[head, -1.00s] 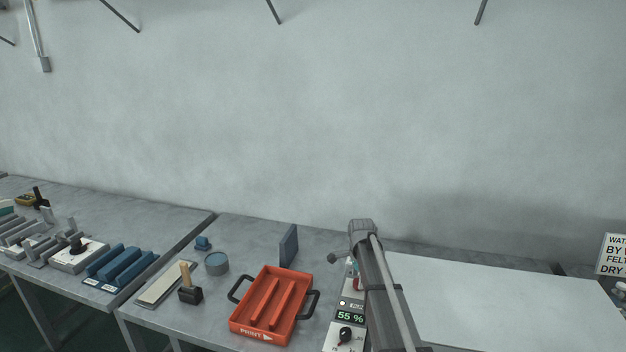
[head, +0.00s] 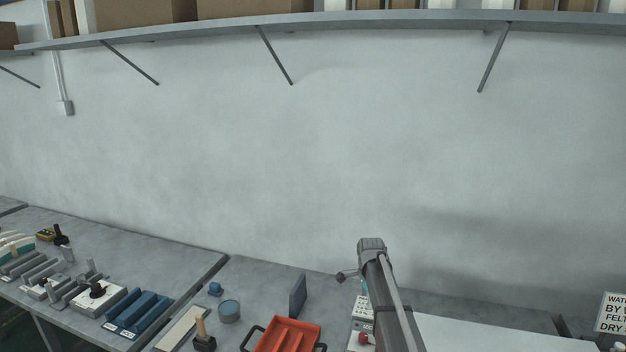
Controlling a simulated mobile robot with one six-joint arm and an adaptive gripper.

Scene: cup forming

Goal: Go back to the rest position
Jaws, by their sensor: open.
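What appears to be my own grey arm (head: 385,295) rises from the bottom edge, right of centre, in the head view. It ends in a blunt grey top with a small knob on its left side. I can make out no jaws or fingertips, so my gripper is not seen in this view. No held object shows.
A bench below carries a red tray (head: 262,342), a blue tin (head: 229,311), an upright grey plate (head: 298,295) and blue blocks (head: 138,313). A shelf (head: 300,23) crosses the wall above.

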